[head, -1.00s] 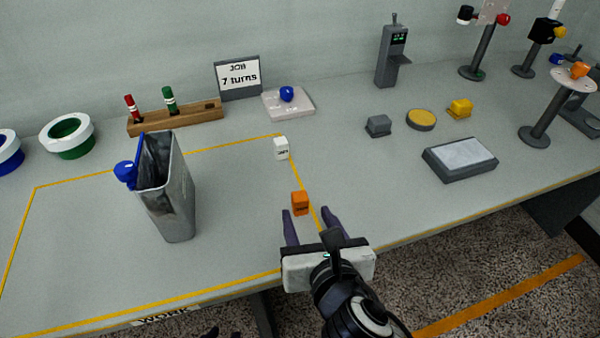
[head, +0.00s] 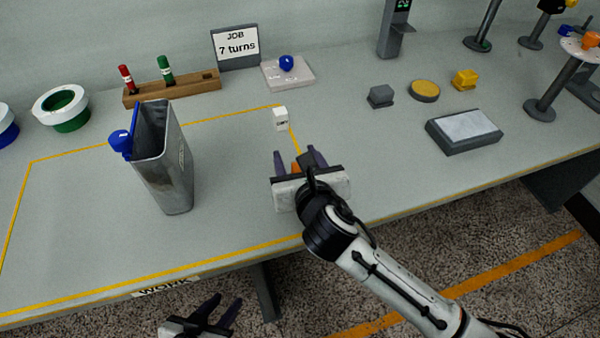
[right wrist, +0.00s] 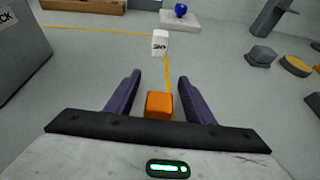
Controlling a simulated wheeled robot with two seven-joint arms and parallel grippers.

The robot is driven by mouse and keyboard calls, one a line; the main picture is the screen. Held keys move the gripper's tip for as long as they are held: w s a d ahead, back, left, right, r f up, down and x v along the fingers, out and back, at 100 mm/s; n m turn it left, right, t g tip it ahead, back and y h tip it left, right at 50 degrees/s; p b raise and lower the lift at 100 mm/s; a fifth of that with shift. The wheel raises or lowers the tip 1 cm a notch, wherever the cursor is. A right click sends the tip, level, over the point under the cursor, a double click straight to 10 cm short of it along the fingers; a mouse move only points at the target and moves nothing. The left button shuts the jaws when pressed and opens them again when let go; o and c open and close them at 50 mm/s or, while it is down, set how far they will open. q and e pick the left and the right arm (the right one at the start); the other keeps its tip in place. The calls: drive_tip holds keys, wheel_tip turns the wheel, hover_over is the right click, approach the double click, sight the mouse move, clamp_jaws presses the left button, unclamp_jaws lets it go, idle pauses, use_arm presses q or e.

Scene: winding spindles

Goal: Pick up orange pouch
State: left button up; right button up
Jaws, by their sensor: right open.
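The orange pouch (right wrist: 159,105) is a small orange block on the table. In the right wrist view it sits between the two purple fingers of my right gripper (right wrist: 158,80), close to the palm, with a gap on each side. In the head view, the right gripper (head: 296,154) partly hides the pouch (head: 296,167). The right gripper is open and holds nothing. My left gripper (head: 226,302) is low at the bottom of the head view, in front of the table edge, with its fingers apart and nothing between them.
A white block (head: 280,118) stands just beyond the right gripper. A tall grey bin (head: 172,170) with a blue knob is to the left. A grey block (head: 380,96), a yellow disc (head: 424,91) and a grey pad (head: 463,131) lie to the right. The table between bin and gripper is clear.

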drive_tip(key=c, duration=1.1)
